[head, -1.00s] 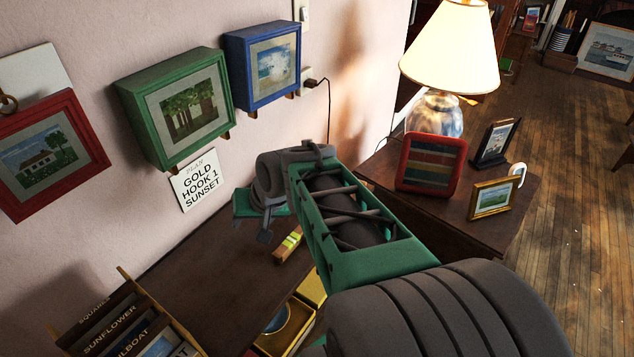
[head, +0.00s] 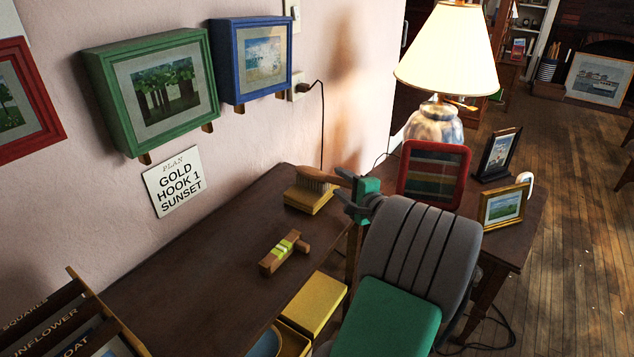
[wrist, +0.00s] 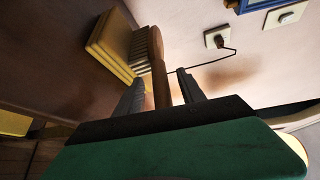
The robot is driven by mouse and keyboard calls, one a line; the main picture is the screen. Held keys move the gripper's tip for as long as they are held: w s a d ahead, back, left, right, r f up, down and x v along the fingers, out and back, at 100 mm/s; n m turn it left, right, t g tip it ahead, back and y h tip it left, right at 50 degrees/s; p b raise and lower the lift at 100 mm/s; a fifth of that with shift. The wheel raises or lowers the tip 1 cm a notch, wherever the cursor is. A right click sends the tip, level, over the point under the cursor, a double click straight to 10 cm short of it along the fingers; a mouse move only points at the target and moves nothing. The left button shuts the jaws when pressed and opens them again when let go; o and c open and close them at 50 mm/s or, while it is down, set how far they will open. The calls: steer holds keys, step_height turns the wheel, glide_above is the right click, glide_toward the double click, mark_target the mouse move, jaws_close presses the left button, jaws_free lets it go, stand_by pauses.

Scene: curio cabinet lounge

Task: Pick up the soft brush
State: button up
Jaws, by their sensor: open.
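The soft brush (head: 313,178) has a brown wooden back and handle and pale bristles. It rests bristles down on a yellow block (head: 309,201) at the back of the dark table (head: 215,262). Its handle points right, toward my gripper (head: 341,184). In the wrist view, the brush handle (wrist: 160,78) runs between the two grey fingers of my gripper (wrist: 161,74), with visible gaps on both sides. The jaws are open around the handle, not closed on it. The brush's bristles (wrist: 141,47) lie beyond the fingertips.
A small wooden tool with a yellow-green band (head: 285,250) lies nearer on the table. A lamp (head: 447,60) and small frames occupy the side table at right. Wall frames and a sign (head: 174,181) hang behind.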

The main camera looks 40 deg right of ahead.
steer(key=shift+x, duration=0.8)
jaws_close()
